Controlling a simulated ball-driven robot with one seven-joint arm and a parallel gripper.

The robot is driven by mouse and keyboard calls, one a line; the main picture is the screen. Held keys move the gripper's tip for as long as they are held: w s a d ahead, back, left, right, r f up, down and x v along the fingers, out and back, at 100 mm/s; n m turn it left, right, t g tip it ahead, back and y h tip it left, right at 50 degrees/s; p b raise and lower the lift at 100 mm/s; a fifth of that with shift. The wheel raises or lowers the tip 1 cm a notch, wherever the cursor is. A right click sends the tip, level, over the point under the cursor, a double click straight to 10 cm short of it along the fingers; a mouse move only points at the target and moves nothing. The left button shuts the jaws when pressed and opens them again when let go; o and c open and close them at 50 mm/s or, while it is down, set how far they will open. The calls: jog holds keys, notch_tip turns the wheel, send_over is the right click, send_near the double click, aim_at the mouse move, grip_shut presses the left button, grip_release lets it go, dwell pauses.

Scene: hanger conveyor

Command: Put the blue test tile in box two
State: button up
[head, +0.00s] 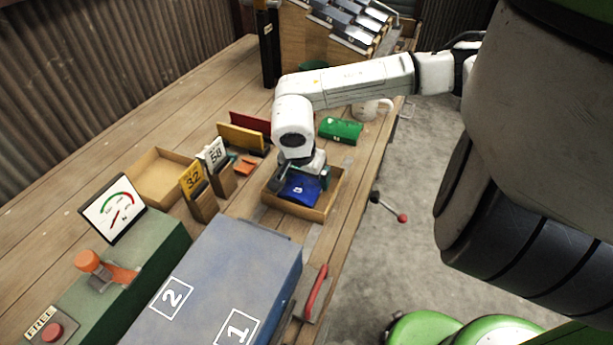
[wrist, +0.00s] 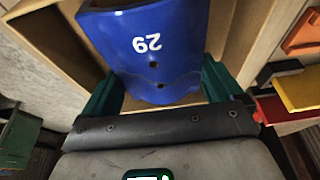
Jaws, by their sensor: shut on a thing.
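The blue test tile (head: 300,191) is in the small wooden tray (head: 333,196) at the table's right side. I cannot tell whether the tile touches the tray floor. Labels 2 (head: 172,298) and 1 (head: 236,328) are on a large blue-grey case (head: 225,265); no opening shows there.
An empty wooden tray (head: 160,178), a gauge (head: 112,208) and a red handle (head: 316,292) are nearby.

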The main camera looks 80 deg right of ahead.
aim_at(301, 186)
jog(key=shift+f, duration=0.4)
jog(key=o, duration=0.8)
jog(key=shift+o, duration=0.2)
jog(key=shift+r, duration=0.1)
jog(key=shift+r, duration=0.5)
jog(key=v, duration=1.1)
jog(key=shift+a, duration=0.2)
